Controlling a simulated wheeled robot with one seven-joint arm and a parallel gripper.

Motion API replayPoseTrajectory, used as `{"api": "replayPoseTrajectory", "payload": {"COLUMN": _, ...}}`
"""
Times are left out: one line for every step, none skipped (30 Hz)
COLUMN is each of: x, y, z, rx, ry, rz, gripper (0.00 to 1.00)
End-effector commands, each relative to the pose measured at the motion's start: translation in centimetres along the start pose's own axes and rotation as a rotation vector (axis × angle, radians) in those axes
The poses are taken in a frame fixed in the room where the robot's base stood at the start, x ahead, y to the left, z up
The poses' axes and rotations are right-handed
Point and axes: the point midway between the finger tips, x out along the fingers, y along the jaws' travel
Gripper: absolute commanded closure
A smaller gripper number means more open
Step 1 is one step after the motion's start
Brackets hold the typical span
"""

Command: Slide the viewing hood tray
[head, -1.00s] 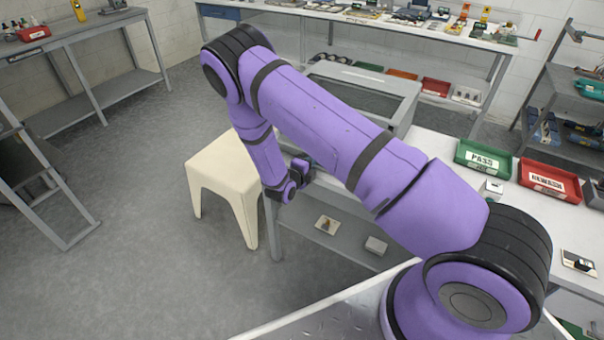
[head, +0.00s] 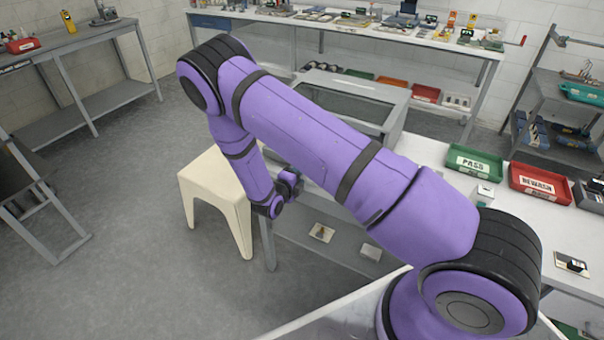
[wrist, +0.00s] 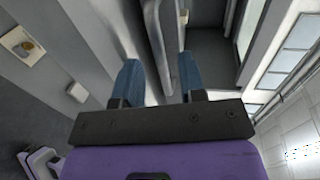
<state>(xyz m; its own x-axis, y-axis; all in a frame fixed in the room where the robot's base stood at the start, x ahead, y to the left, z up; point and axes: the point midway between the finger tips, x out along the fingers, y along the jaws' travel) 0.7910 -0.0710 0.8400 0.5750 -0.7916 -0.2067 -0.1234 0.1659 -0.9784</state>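The viewing hood (head: 398,99) is a grey box with a dark glass top on the white bench, partly hidden by my arm in the head view. In the wrist view, a grey curved bar (wrist: 153,30), which looks like the tray's handle, runs down the picture towards the space between my fingers. My gripper (wrist: 160,80) has its two blue fingers apart, on either side of the bar's lower end. I cannot tell whether either finger touches it. In the head view my gripper sits at the bench's near-left edge, mostly hidden by my arm. The tray itself cannot be made out clearly.
A cream stool (head: 217,185) stands left of the bench, close to my forearm. A green PASS bin (head: 474,164) and a red REWASH bin (head: 540,184) are on the bench to the right. A grey lower shelf (head: 345,235) holds two small items. The floor at left is open.

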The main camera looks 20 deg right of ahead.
Motion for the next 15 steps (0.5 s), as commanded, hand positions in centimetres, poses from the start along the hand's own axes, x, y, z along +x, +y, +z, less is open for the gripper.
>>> {"api": "replayPoseTrajectory", "payload": {"x": -1.1, "y": 0.0, "z": 0.1, "rx": -0.001, "ry": -0.004, "rz": 0.001, "gripper": 0.63}}
{"api": "replayPoseTrajectory", "payload": {"x": -1.7, "y": 0.0, "z": 0.1, "rx": -0.002, "ry": -0.004, "rz": 0.001, "gripper": 0.63}}
{"api": "replayPoseTrajectory", "payload": {"x": -2.5, "y": 0.0, "z": 0.1, "rx": -0.001, "ry": -0.004, "rz": 0.000, "gripper": 0.63}}
{"api": "replayPoseTrajectory", "payload": {"x": -3.1, "y": 0.0, "z": 0.1, "rx": 0.000, "ry": -0.004, "rz": 0.000, "gripper": 0.63}}
{"api": "replayPoseTrajectory", "payload": {"x": -3.6, "y": 0.0, "z": 0.1, "rx": 0.000, "ry": -0.004, "rz": 0.000, "gripper": 0.63}}
{"api": "replayPoseTrajectory", "payload": {"x": -4.3, "y": 0.0, "z": 0.1, "rx": 0.000, "ry": -0.003, "rz": 0.000, "gripper": 0.63}}
{"api": "replayPoseTrajectory", "payload": {"x": -4.8, "y": 0.0, "z": 0.1, "rx": -0.001, "ry": -0.003, "rz": 0.000, "gripper": 0.63}}
{"api": "replayPoseTrajectory", "payload": {"x": -5.2, "y": 0.0, "z": 0.1, "rx": -0.001, "ry": -0.003, "rz": 0.000, "gripper": 0.63}}
{"api": "replayPoseTrajectory", "payload": {"x": -5.7, "y": 0.0, "z": 0.1, "rx": 0.000, "ry": -0.002, "rz": 0.000, "gripper": 0.63}}
{"api": "replayPoseTrajectory", "payload": {"x": -6.0, "y": 0.0, "z": 0.1, "rx": 0.000, "ry": -0.002, "rz": 0.000, "gripper": 0.63}}
{"api": "replayPoseTrajectory", "payload": {"x": -6.4, "y": 0.0, "z": 0.1, "rx": 0.000, "ry": -0.003, "rz": 0.000, "gripper": 0.63}}
{"api": "replayPoseTrajectory", "payload": {"x": -6.7, "y": 0.0, "z": 0.1, "rx": 0.000, "ry": -0.003, "rz": 0.000, "gripper": 0.63}}
{"api": "replayPoseTrajectory", "payload": {"x": -7.0, "y": 0.0, "z": 0.1, "rx": 0.000, "ry": -0.002, "rz": 0.000, "gripper": 0.63}}
{"api": "replayPoseTrajectory", "payload": {"x": -7.1, "y": 0.0, "z": 0.1, "rx": 0.000, "ry": -0.002, "rz": 0.000, "gripper": 0.63}}
{"api": "replayPoseTrajectory", "payload": {"x": -7.3, "y": 0.0, "z": 0.0, "rx": 0.000, "ry": -0.001, "rz": 0.000, "gripper": 0.63}}
